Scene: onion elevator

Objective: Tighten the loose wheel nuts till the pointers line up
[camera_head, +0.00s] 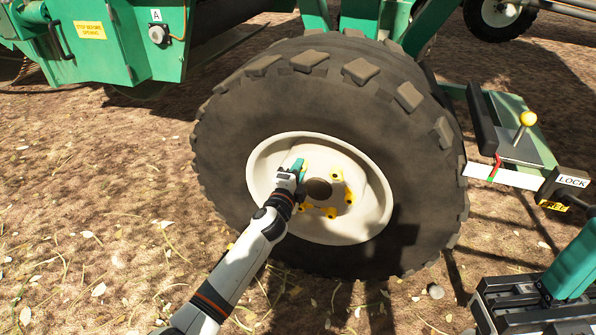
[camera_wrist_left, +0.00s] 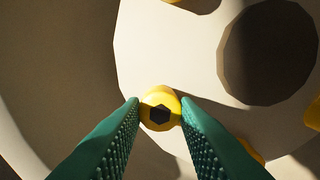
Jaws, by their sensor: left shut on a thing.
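The big wheel (camera_head: 335,237) has a cream rim with a dark round hub (camera_head: 318,188) at its centre. Several yellow nut pointers (camera_head: 336,174) sit in a ring around the hub. My left gripper (camera_head: 297,166) reaches the upper left of this ring. In the left wrist view its green studded fingers (camera_wrist_left: 160,110) are shut on one nut, pressing both sides of its yellow pointer cap (camera_wrist_left: 160,94); a dark hexagon shows in the cap. That nut is hidden by the gripper in the head view. My right gripper (camera_head: 573,264) shows only partly at the lower right; its jaw gap is not clear.
A green machine body (camera_head: 110,45) stands at the upper left. Right of the tyre is a frame with a yellow-knobbed lever (camera_head: 526,120) and a LOCK sign (camera_head: 573,181). Straw-strewn soil (camera_head: 100,210) lies open at the left.

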